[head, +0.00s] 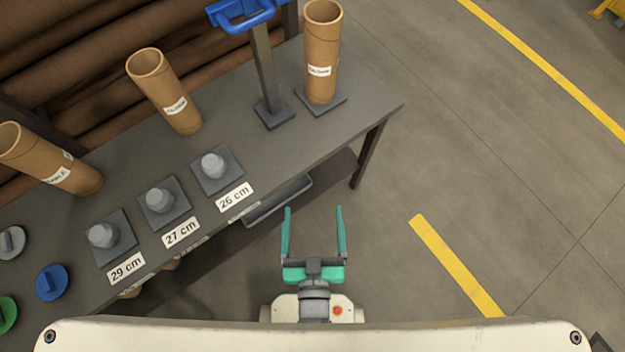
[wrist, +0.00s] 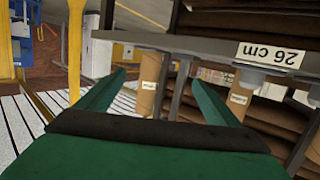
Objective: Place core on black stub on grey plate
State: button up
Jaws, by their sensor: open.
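My gripper (head: 314,210) is open and empty, its green fingers spread over the floor in front of the table. It also shows in the wrist view (wrist: 153,74). Three brown cardboard cores with white labels stand on the table: a left core (head: 48,160), a middle core (head: 163,92) and a right core (head: 322,45). The right core stands on a dark grey plate (head: 336,103), and whatever is inside it is hidden. Three light grey stubs sit on dark grey plates: 29 cm (head: 101,235), 27 cm (head: 159,200) and 26 cm (head: 213,165). No clearly black stub shows.
The dark table (head: 285,150) lies left of my gripper, with a grey tray (head: 278,202) under its edge. A blue-handled post (head: 264,65) stands beside the right core. Blue (head: 52,282) and green (head: 6,315) discs lie lower left.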

jog(key=s, duration=0.7)
jog(key=shift+s+r+m, duration=0.3)
jog(key=shift+s, duration=0.1)
